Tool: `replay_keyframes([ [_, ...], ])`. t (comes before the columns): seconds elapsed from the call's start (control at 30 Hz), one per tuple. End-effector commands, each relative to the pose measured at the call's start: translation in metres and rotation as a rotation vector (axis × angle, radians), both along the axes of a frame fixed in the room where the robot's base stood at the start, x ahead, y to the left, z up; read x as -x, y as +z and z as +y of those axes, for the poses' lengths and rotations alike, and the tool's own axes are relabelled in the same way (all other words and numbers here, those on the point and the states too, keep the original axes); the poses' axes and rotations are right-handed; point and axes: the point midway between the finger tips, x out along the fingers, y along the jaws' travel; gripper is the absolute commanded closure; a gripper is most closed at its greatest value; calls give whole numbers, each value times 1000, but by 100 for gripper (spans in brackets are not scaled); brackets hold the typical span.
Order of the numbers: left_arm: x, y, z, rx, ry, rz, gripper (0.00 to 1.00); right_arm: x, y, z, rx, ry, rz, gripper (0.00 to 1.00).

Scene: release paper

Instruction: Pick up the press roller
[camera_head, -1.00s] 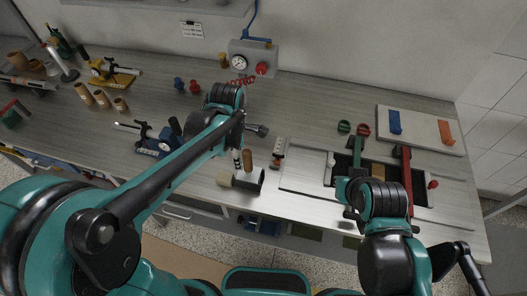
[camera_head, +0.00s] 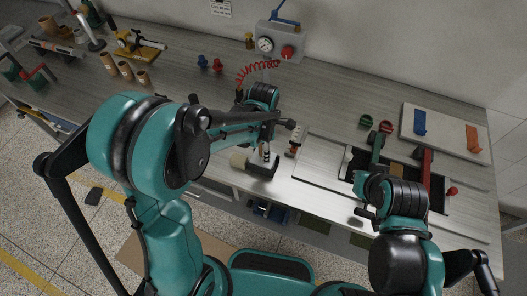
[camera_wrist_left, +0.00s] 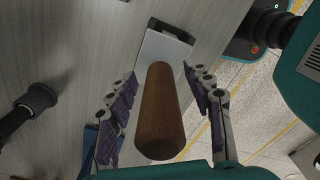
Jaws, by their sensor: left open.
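A brown wooden handle (camera_wrist_left: 160,115), apparently the press roller's, stands between the open fingers of my left gripper (camera_wrist_left: 163,80) in the left wrist view. The fingers lie on either side of it with visible gaps. Beyond the handle is a pale plate with a black edge (camera_wrist_left: 166,38). In the head view my left gripper (camera_head: 266,146) is above the small black-and-pale piece (camera_head: 263,167) near the table's front edge, and hides most of the handle.
A gauge box (camera_head: 279,42) with a red coiled hose stands at the back. Green and red handles (camera_head: 376,150) lie over a recessed panel at right. A pale board (camera_head: 445,135) with blue and orange pieces is at back right. Brown cups (camera_head: 125,70) stand at left.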

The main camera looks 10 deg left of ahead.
Motion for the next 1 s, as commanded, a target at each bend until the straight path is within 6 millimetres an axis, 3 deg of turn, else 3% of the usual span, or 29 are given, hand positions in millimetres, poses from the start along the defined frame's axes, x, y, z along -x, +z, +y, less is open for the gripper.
replay_keyframes([
  [0.1,0,1,0,0,0,0,49,0,1,0,0,0,0,100],
  [0.3,0,1,0,0,0,0,100,0,1,0,0,0,0,100],
  [0.73,0,7,0,0,0,0,100,0,3,0,0,0,0,100],
  [1.0,0,47,0,0,0,0,100,0,16,0,0,0,0,100],
])
